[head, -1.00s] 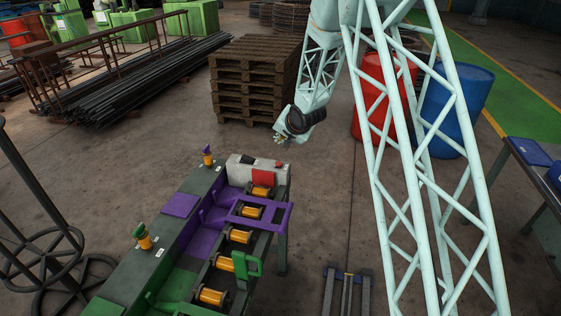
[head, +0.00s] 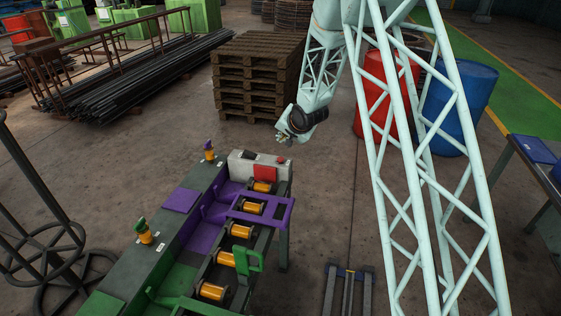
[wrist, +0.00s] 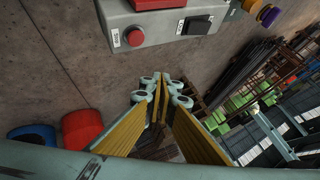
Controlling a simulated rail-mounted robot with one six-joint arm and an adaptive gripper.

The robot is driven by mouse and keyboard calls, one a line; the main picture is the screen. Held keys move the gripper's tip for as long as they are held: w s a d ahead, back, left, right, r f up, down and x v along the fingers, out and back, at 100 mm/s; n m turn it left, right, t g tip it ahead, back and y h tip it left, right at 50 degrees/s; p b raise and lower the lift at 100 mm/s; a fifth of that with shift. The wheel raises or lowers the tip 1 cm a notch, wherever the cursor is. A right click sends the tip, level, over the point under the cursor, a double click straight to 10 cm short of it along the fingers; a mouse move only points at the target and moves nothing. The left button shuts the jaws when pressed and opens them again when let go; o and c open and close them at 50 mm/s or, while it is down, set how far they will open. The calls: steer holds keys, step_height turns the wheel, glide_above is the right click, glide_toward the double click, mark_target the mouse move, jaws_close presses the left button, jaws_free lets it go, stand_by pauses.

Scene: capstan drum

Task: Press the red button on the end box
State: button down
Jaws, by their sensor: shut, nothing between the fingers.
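The grey end box (head: 240,166) sits at the far end of the bench, with a red panel on its front. The red button (head: 281,160) is a small dome near the box's right end. In the wrist view the red button (wrist: 136,38) shows clearly beside a white label, with a black switch (wrist: 198,25) farther right on the same grey box (wrist: 160,37). My gripper (head: 283,138) is just beyond the box and appears above it. In the wrist view my gripper (wrist: 163,88) is shut and empty, its tips below the button in the picture and apart from it.
The bench carries purple and green parts and several yellow rollers (head: 251,207). A pallet stack (head: 258,75) stands behind my gripper. Red (head: 382,95) and blue (head: 458,105) barrels stand to the right. The floor around the box's far end is clear.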

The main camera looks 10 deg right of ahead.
mark_target(282, 159)
steer(key=shift+f+b, duration=2.35)
steer(key=shift+f, duration=1.2)
steer(key=shift+f+b, duration=0.45)
steer(key=shift+f, duration=0.5)
stand_by(0.4)
steer(key=shift+r, duration=0.2)
stand_by(0.3)
steer(key=shift+r+p, duration=0.7)
steer(key=shift+r, duration=0.05)
steer(key=shift+r+p, duration=1.9)
steer(key=shift+r, duration=0.6)
